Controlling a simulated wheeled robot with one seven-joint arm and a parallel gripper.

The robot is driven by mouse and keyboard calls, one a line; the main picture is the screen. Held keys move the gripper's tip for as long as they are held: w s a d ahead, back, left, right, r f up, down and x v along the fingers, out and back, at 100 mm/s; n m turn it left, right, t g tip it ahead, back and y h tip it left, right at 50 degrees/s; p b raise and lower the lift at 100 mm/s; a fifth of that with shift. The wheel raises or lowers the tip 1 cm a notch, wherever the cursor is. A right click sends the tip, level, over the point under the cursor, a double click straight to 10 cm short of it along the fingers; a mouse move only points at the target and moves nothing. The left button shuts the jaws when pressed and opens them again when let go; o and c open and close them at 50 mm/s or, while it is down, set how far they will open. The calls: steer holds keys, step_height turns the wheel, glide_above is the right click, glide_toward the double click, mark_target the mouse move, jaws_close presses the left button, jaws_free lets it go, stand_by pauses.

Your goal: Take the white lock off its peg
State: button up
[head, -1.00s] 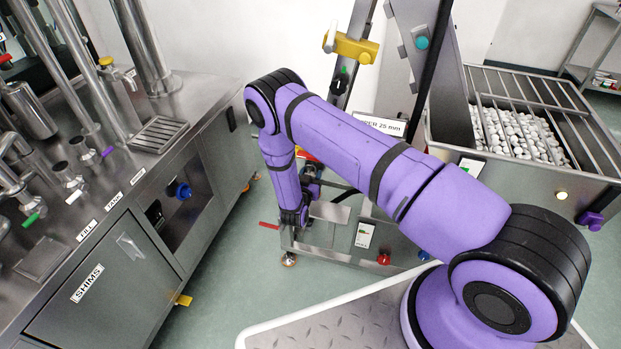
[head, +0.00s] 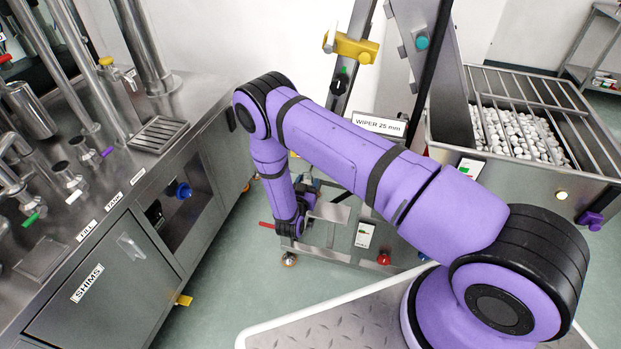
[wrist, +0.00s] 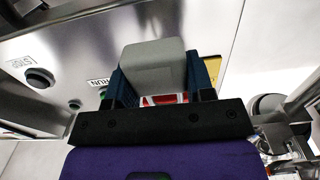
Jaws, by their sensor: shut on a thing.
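A pale grey-white block, which looks like the white lock (wrist: 153,62), sits between the two dark blue fingers of my gripper (wrist: 155,82) in the wrist view. The fingers press on its left and right sides. A small red and white piece (wrist: 165,98) shows just below the block, close to the gripper's black base. No peg can be made out, and I cannot tell whether the lock touches one. In the head view my arm's wrist hangs low by the metal frame, and the fingers and lock are hidden.
A steel cabinet labelled SHIMS (head: 87,283) stands at left. A metal frame with a red knob (head: 384,259) and a WIPER 25 mm sign (head: 378,125) is by my arm. A bin of white caps (head: 520,135) is at right. A RUN label (wrist: 98,82) shows beyond the gripper.

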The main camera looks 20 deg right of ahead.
steer(key=shift+v, duration=1.95)
